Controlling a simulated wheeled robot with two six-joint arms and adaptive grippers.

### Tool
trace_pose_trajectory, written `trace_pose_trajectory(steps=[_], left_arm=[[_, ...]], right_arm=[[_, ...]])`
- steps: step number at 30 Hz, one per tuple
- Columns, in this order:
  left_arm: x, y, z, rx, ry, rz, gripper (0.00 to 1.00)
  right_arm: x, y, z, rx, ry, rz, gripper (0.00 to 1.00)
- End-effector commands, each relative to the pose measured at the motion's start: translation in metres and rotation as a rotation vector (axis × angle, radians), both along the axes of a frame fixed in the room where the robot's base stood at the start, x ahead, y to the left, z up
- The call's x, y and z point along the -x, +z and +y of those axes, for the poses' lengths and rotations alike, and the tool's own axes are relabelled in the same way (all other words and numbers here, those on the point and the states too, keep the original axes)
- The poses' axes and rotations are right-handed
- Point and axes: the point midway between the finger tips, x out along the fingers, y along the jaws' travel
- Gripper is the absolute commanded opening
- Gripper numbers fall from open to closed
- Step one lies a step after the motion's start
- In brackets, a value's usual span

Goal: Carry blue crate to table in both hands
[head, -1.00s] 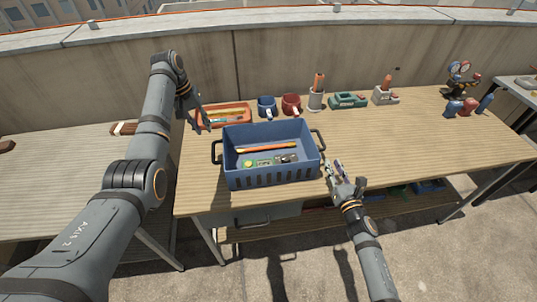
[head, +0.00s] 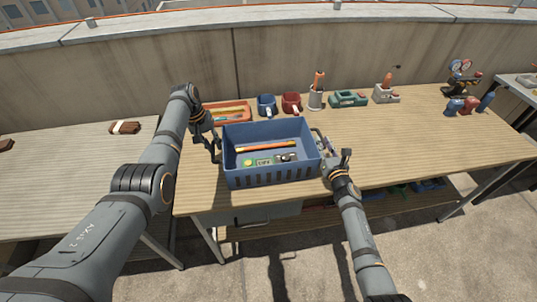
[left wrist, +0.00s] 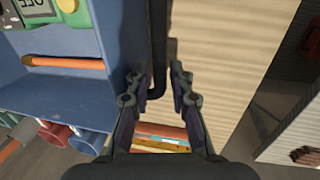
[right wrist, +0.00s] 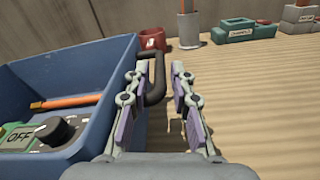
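The blue crate (head: 270,173) sits upright on the wooden table (head: 400,150), near its front left part. Inside it lie an orange stick (head: 265,147) and a green device marked OFF (head: 263,161). My left gripper (head: 216,157) is at the crate's left handle; in the left wrist view its fingers (left wrist: 157,85) are apart with the dark handle (left wrist: 158,50) between them. My right gripper (head: 335,150) is at the right handle; in the right wrist view its fingers (right wrist: 160,80) are apart, with the handle (right wrist: 156,80) between them. Neither is closed on a handle.
Behind the crate stand an orange tray (head: 228,113), a blue mug (head: 266,106), a red mug (head: 291,103), a grey holder (head: 316,98) and a green device (head: 348,98). A second table (head: 60,180) is at left. The tabletop right of the crate is clear.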

Motion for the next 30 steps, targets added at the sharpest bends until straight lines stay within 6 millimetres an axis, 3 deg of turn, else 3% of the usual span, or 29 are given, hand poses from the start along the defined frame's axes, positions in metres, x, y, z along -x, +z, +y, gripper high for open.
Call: trace_pose_trajectory(steps=[1, 6, 21, 30], left_arm=[[0.0, 0.0, 0.0, 0.0, 0.0, 0.0, 0.19], [0.0, 0.0, 0.0, 0.0, 0.0, 0.0, 0.0], [0.0, 0.001, 0.0, 0.0, 0.0, -0.001, 0.0], [-0.001, 0.014, 0.001, -0.001, 0.001, -0.004, 0.0]], right_arm=[[0.0, 0.0, 0.0, 0.0, 0.0, 0.0, 0.21], [0.0, 0.0, 0.0, 0.0, 0.0, 0.0, 0.0], [0.0, 0.0, 0.0, 0.001, -0.001, 0.001, 0.0], [0.0, 0.014, 0.0, 0.0, 0.0, -0.004, 0.0]])
